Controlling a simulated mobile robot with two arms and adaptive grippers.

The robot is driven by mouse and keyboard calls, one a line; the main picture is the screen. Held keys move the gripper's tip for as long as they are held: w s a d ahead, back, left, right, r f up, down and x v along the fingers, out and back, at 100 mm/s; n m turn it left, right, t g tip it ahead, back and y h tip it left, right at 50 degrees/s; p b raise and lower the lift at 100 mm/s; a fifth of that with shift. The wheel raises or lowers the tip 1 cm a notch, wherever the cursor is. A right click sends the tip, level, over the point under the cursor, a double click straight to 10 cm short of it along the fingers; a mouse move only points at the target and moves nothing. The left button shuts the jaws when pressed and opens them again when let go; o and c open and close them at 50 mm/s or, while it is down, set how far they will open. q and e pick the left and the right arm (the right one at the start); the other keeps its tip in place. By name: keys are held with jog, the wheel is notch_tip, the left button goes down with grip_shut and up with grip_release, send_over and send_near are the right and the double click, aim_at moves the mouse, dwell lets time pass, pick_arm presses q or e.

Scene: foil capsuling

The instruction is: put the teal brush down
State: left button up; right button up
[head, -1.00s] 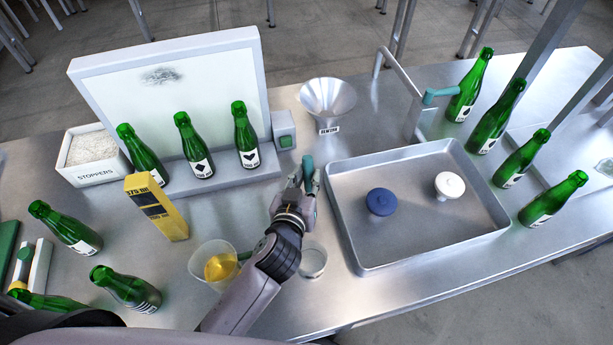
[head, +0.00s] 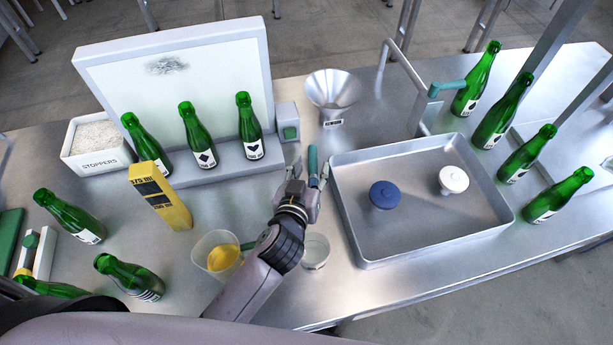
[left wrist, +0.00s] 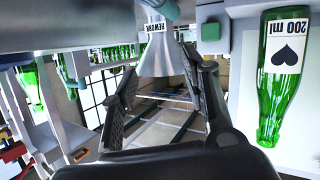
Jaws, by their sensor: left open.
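The teal brush (head: 312,160) shows as a short teal handle at the fingertips of my left gripper (head: 309,178), left of the metal tray. A teal piece at the top edge there, probably the brush (left wrist: 165,8), is cut off. My right gripper is not in view.
The metal tray (head: 415,243) holds a blue and a white stopper. A funnel (head: 331,92) stands beyond the gripper. A clear cup (head: 315,252) and a jug with yellow contents (head: 219,255) are near my forearm. Green bottles (head: 249,128) stand by the panel and at right.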

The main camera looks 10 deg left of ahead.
pick_arm(q)
jog(key=b+v, duration=0.3)
jog(key=v, duration=0.9)
jog(key=shift+d+r, duration=0.1)
jog(key=shift+o, duration=0.5)
